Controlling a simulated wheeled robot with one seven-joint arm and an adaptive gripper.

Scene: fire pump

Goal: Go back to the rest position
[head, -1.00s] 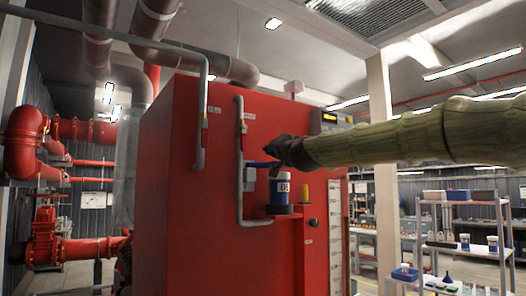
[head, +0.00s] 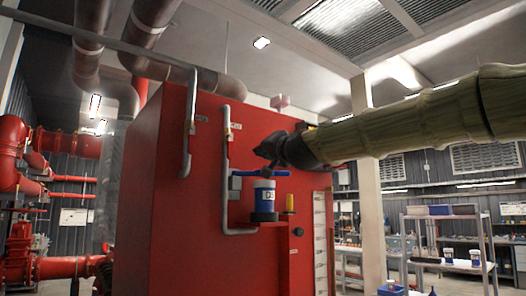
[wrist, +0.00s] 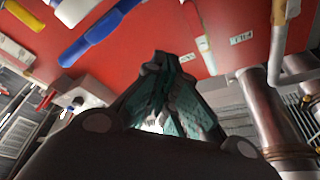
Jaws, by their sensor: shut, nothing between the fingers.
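My gripper (head: 268,150) is at the end of my arm, which reaches in from the right in the head view. It is in front of the red pump cabinet (head: 160,150), just above a blue valve handle (head: 276,173). In the wrist view my gripper's fingers (wrist: 160,62) are together and empty. The blue handle (wrist: 100,34) shows apart from the fingers at the upper left there. A blue and white container (head: 264,197) stands on a small red ledge below the handle.
Grey pipes (head: 226,150) run down the cabinet front. Shelving (head: 450,240) with boxes stands at the right behind a pale column (head: 369,190). Red piping (head: 20,250) fills the far left.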

